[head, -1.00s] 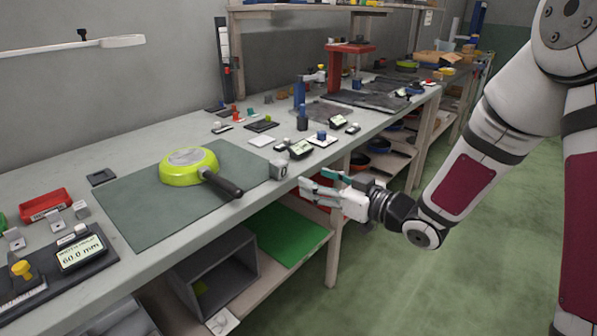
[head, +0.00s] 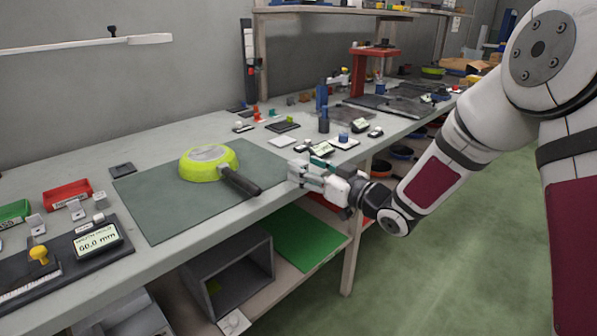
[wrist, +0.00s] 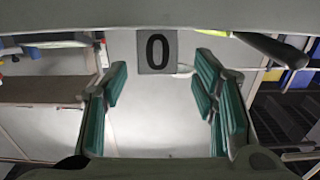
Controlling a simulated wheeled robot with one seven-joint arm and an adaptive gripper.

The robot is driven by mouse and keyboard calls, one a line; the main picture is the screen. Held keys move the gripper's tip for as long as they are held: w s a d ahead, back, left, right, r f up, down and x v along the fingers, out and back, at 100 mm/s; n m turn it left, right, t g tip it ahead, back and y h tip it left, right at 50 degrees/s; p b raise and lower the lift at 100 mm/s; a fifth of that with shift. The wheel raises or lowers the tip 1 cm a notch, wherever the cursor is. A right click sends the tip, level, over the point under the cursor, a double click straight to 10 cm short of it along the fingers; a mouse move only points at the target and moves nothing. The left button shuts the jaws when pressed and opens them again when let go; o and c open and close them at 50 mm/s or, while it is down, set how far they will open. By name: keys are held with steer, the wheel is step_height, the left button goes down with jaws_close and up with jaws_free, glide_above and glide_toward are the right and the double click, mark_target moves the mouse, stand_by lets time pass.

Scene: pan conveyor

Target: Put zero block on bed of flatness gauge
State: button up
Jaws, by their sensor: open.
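The zero block, a small grey cube with a black 0 on its face, shows in the wrist view (wrist: 157,52) ahead of my fingertips and between their lines. In the head view it is at the bench's front edge, mostly covered by my gripper (head: 305,173). My gripper is open, level with the bench edge, its green-padded fingers to either side in the wrist view (wrist: 158,90). Nothing shows held between them. I cannot tell for sure which instrument is the flatness gauge; a small display unit (head: 361,126) stands among small parts farther along the bench.
A lime-green pan (head: 205,164) lies on a dark green mat (head: 165,210), its black handle pointing toward my gripper. A shelf with a grey box (head: 232,270) lies below.

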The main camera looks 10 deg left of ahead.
mark_target(298, 161)
steer(key=shift+b+x, duration=0.3)
steer(key=shift+x, duration=1.45)
steer(key=shift+w+d, duration=0.1)
steer(key=shift+w, duration=0.05)
jaws_close()
steer(key=shift+r, duration=0.2)
